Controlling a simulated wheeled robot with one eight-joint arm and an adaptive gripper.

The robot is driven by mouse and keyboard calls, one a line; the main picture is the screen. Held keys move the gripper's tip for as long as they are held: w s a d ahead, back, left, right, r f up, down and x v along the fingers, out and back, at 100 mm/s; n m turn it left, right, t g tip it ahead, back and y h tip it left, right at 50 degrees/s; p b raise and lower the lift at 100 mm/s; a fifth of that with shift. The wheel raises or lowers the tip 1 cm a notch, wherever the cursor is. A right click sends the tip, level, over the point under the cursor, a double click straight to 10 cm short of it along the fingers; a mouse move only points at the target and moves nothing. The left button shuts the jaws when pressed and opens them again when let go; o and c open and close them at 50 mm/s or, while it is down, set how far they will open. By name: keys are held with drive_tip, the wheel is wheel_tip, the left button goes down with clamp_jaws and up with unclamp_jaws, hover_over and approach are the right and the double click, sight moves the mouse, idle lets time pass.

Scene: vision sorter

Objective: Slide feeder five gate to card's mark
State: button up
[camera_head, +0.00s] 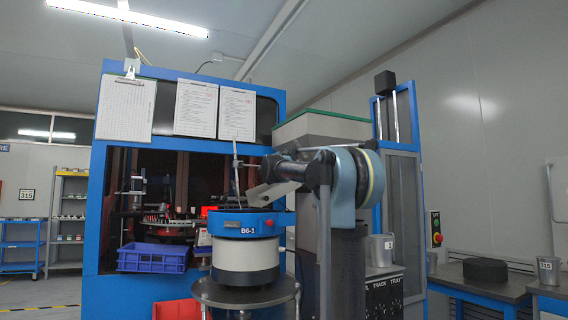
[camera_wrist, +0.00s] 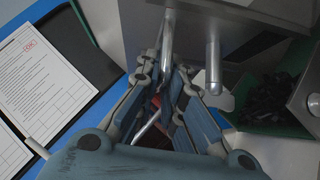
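In the wrist view, my gripper (camera_wrist: 170,84) reaches toward a grey housing (camera_wrist: 225,30) with its two fingers close together. An upright metal rod (camera_wrist: 168,40) stands at the fingertips. Whether the fingers touch or grip it cannot be made out. A second, shorter metal rod (camera_wrist: 213,65) hangs just to the right, apart from the fingers. I cannot tell which of these is the gate. A printed card (camera_wrist: 40,80) with a red stamp lies at the left. In the head view, my arm (camera_head: 320,172) extends left over the feeder area, and the gripper is not clear there.
A green tray (camera_wrist: 262,122) of dark parts is close on the right in the wrist view.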

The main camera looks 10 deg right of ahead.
drive_tip(key=shift+s+f, duration=0.1)
idle(0.3)
drive_tip(key=v, duration=1.1)
drive_tip(key=shift+s+a+f, duration=0.15)
drive_tip(key=shift+s, duration=0.15)
